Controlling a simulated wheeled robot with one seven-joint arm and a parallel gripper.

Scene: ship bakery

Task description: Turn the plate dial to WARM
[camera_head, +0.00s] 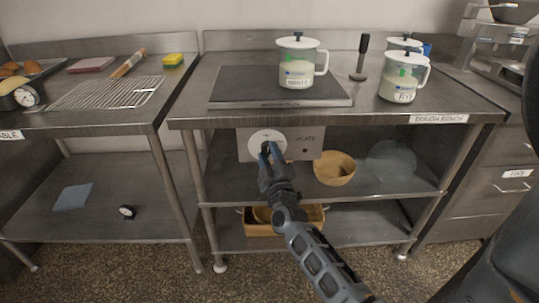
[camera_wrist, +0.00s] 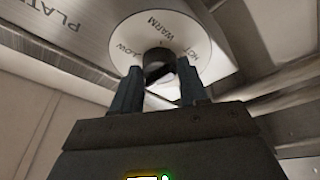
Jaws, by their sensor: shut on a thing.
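The plate dial is a white disc (camera_head: 262,133) on a grey panel marked PLATE (camera_head: 306,147), under the front edge of the dough bench. In the wrist view the dial face (camera_wrist: 128,31) shows LOW at left, WARM at the top and HOT at right. Its dark round knob (camera_wrist: 159,57) sits at the centre. My gripper (camera_head: 268,150) is at the dial, with one finger on each side of the knob, shut on it. The fingers also show in the wrist view (camera_wrist: 160,72). I cannot make out a pointer mark on the knob.
A dark plate (camera_head: 240,88) lies on the bench top, with a lidded jug (camera_head: 297,72) on it. More jugs (camera_head: 402,88) stand at right. A wooden bowl (camera_head: 334,168) and a clear bowl (camera_head: 392,160) are on the shelf below. A wire rack (camera_head: 105,93) lies on the left table.

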